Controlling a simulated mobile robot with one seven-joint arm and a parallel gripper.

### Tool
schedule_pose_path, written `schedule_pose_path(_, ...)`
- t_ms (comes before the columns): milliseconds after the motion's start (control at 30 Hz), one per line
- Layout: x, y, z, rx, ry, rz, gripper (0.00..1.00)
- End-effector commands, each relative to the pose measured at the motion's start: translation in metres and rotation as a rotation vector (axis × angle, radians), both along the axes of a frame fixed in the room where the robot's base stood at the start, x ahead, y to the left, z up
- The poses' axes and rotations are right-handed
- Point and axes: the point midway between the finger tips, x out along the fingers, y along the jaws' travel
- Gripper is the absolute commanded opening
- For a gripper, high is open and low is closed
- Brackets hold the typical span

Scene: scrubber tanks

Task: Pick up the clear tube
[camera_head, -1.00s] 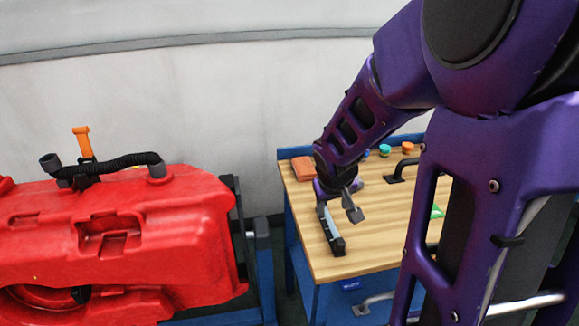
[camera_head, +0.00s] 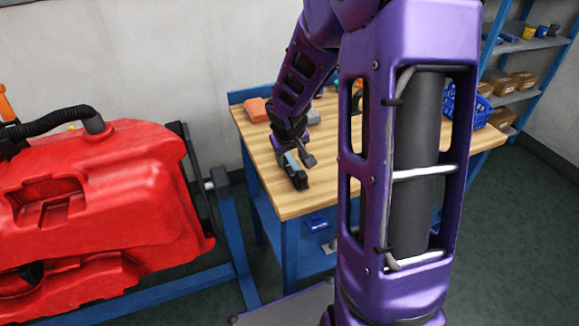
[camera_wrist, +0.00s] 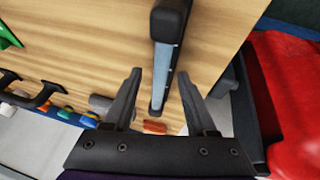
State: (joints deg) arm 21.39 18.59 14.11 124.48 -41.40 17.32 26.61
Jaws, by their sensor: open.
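A long narrow piece with dark ends and a pale grey-blue stretch lies on the wooden bench top (camera_head: 258,150). It looks like the clear tube (camera_head: 299,180), though I cannot be sure. In the wrist view the tube (camera_wrist: 164,70) runs from the top edge down between my fingers. My gripper (camera_head: 299,158) is over its far end, partly hidden by my own wrist. In the wrist view my gripper (camera_wrist: 160,73) is open, one finger on each side of the tube, with gaps showing. I cannot tell its height above the bench.
A red tank (camera_head: 110,200) with a black hose stands on a blue frame left of the bench. An orange-red block (camera_head: 255,109) lies at the bench's back left. Black handles (camera_wrist: 30,98) and small coloured items lie in the wrist view's left. Shelves (camera_head: 525,60) stand far right.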

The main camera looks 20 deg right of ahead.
Motion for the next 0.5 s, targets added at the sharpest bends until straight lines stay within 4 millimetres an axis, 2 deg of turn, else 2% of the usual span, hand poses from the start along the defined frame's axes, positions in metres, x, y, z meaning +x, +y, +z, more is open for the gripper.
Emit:
schedule_pose_path(200,0.0006,-0.0002,0.0003,0.000,-0.001,-0.001,0.55)
schedule_pose_path(500,0.0004,-0.0003,0.0002,0.000,0.000,-0.001,0.01)
